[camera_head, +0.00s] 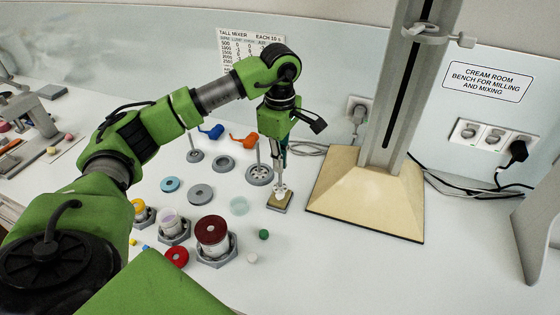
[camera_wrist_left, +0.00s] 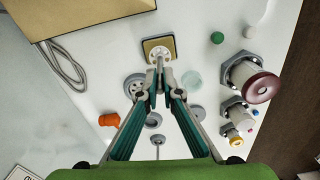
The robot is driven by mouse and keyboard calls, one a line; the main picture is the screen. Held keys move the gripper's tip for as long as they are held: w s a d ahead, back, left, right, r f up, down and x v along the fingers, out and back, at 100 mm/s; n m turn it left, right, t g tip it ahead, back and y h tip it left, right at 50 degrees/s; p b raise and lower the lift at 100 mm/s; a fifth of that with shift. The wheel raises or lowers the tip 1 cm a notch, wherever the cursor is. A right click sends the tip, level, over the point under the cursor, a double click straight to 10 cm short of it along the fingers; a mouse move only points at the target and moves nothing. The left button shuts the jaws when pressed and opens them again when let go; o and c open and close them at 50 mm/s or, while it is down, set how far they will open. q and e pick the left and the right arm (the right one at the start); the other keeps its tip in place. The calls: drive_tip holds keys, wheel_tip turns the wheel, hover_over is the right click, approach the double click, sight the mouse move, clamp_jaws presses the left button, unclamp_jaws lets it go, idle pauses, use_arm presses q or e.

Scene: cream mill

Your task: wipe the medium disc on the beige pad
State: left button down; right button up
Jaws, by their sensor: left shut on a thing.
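The beige pad (camera_head: 279,205) lies on the bench left of the wide beige foot of a tall stand. My left gripper (camera_head: 280,180) points straight down over the pad and is shut on the shaft of a small pale disc (camera_wrist_left: 159,51). The disc is low over the pad's middle; whether it touches the pad I cannot tell. The fingertips (camera_wrist_left: 158,80) partly hide the shaft. I take this for the medium disc. My right gripper is not in view.
A large slotted disc with an upright rod (camera_head: 259,175) stands just left of the pad. Smaller round holders (camera_head: 221,163) stand behind it. A jar with a dark red lid (camera_head: 212,232) stands at front left. The stand's foot (camera_head: 365,195) is close on the right. The front right bench is clear.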

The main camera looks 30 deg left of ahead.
use_arm(q)
drive_tip(key=shift+r, duration=0.1)
drive_tip(key=shift+r+p, duration=0.85)
drive_tip(key=shift+r, duration=0.55)
